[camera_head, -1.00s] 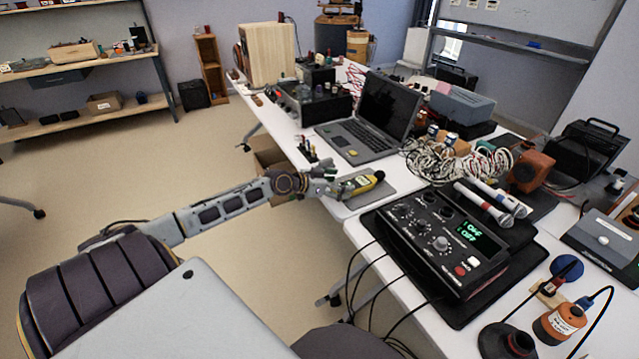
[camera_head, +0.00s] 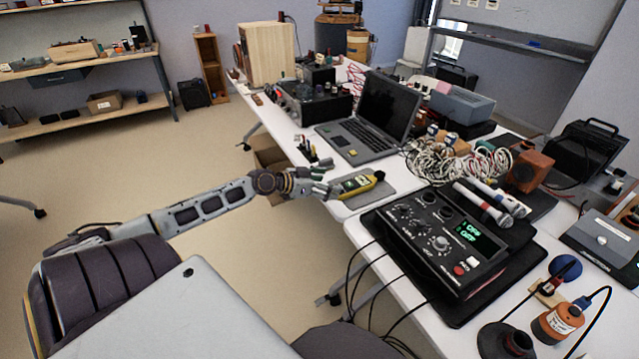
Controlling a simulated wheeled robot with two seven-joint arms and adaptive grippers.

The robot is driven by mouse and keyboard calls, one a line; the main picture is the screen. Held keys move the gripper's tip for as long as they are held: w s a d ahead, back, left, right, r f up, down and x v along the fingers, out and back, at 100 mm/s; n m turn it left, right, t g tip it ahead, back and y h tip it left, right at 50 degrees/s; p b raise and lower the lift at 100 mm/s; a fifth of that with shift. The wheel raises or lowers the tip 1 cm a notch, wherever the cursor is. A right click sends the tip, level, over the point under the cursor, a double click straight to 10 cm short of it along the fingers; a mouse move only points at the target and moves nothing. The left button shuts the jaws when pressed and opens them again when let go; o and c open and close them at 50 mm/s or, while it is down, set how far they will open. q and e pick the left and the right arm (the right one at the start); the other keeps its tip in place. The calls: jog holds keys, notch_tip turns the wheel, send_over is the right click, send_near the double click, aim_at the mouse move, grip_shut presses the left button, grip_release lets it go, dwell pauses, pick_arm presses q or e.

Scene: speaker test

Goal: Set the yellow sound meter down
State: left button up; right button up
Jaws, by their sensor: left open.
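The yellow sound meter (camera_head: 358,187) lies on a grey mat (camera_head: 378,198) at the near edge of the white table, in front of the laptop. It is yellow with a dark tip at its right end. My left gripper (camera_head: 332,191) is open at the left end of the meter, with its fingers pointing right. Whether a finger still touches the meter is too small to tell. My right gripper is not in view.
A laptop (camera_head: 372,120) stands behind the mat. A black mixer (camera_head: 440,240) with dangling cables is to the right and nearer. Tangled white cables (camera_head: 450,160) lie beyond it. Small dark upright items (camera_head: 308,150) stand left of the laptop.

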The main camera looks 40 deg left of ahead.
pick_arm(q)
jog(key=shift+v, duration=1.35)
jog(key=s+d+f+n+g+y, duration=0.15)
jog(key=s+f, duration=0.25)
jog(key=f, duration=0.6)
jog(key=s+f+g+y, duration=0.15)
jog(key=s+f, duration=0.25)
jog(key=f, duration=0.6)
jog(key=s+d+f+n+g, duration=0.15)
jog(key=s+f, duration=0.25)
jog(key=f, duration=0.7)
jog(key=s+d+f+g, duration=0.3)
jog(key=s+d+f, duration=0.4)
jog(key=d+f, duration=0.1)
jog(key=s+d+f+m+g+y, duration=0.1)
jog(key=s+d+f+g, duration=0.2)
jog(key=s+d+f, duration=0.5)
jog(key=d+f, duration=0.1)
jog(key=d, duration=0.2)
jog(key=shift+d+f+y, duration=0.2)
jog(key=shift+d+y, duration=0.05)
jog(key=shift+y, duration=0.05)
